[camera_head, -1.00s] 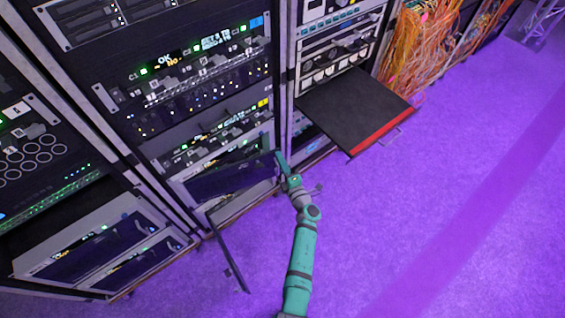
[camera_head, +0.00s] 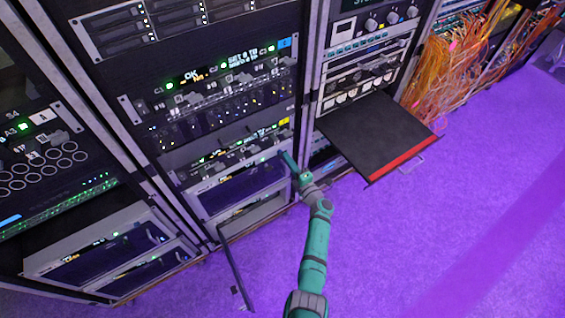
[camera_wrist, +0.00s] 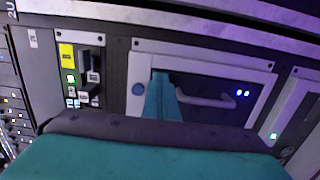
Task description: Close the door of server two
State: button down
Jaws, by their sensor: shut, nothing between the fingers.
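In the head view a dark server door (camera_head: 243,192) sits low in the middle rack, below a yellow-labelled unit (camera_head: 255,135). It looks flush, or nearly flush, with its grey frame. I cannot read a server number on it. In the wrist view the door panel (camera_wrist: 245,83) has a bar handle (camera_wrist: 213,103), a blue round button and two blue lights. My gripper (camera_head: 285,157) is shut, with its tip at the door's upper right corner. In the wrist view the gripper's teal fingers (camera_wrist: 162,95) are in front of the panel beside the handle, seemingly touching or very close to it.
Below, another door (camera_head: 236,272) hangs open over the floor from a lower bay (camera_head: 250,213). A black shelf with a red edge (camera_head: 376,137) sticks out of the right rack. Orange cables (camera_head: 450,75) hang farther right. The purple floor (camera_head: 420,230) at right is clear.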

jog(key=d+v, duration=0.1)
jog(key=v, duration=1.2)
jog(key=shift+d, duration=0.3)
jog(key=shift+s, duration=0.1)
jog(key=s+a+r+m+t+h, duration=0.4)
jog(key=s+a+m, duration=0.65)
jog(key=s, duration=0.55)
jog(key=s+r+m+g+h, duration=0.2)
jog(key=s+r+m, duration=0.4)
jog(key=s, duration=0.7)
jog(key=s+r+m+g+h, duration=0.2)
jog(key=s+r+m, duration=0.5)
jog(key=s, duration=0.7)
notch_tip(320, 180, up, 2)
jog(key=shift+a+r+g, duration=0.1)
jog(key=shift+a+g, duration=0.3)
